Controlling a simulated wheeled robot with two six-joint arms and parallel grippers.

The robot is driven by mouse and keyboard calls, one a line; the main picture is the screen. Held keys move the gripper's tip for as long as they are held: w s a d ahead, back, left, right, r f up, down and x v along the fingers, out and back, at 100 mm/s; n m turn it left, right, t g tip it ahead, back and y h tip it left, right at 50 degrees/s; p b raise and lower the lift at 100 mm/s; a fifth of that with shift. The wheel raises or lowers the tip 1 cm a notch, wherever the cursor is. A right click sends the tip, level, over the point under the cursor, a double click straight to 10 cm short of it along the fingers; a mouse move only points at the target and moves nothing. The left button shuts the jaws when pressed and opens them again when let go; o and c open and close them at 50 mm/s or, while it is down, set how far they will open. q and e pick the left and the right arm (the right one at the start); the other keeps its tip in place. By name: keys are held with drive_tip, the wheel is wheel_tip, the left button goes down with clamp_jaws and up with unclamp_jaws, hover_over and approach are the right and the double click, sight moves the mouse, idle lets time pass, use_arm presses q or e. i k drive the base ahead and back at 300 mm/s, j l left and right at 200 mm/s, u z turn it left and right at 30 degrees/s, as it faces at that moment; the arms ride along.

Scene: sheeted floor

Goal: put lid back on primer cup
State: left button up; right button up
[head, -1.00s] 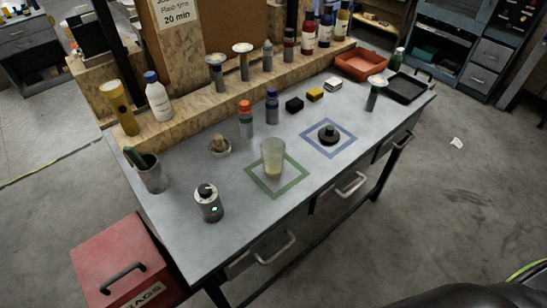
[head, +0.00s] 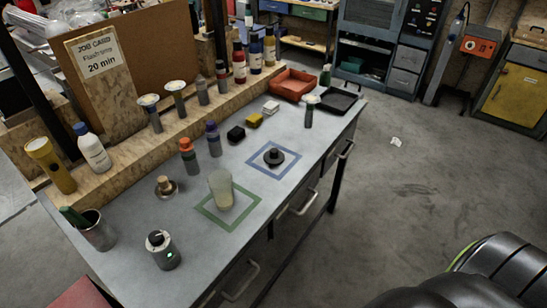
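A translucent cup (head: 222,188) with pale contents stands upright inside the green square outline (head: 229,224) on the grey workbench. Its top shows no lid. A round black lid with a knob (head: 274,156) lies inside the blue square outline (head: 291,170), farther back and to the right of the cup. The two are clearly apart. Neither of my grippers shows in the head view. A dark, glossy rounded part at the lower right may be mine.
An orange tray (head: 293,86) and black tray (head: 338,100) are at the far end.

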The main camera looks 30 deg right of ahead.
sight(220, 182)
drive_tip(key=i+l+u, duration=0.1)
drive_tip(key=l, duration=0.6)
drive_tip(key=i+l+u, duration=0.1)
drive_tip(key=l, duration=0.6)
drive_tip(key=i+l+u, duration=0.1)
drive_tip(key=l, duration=0.6)
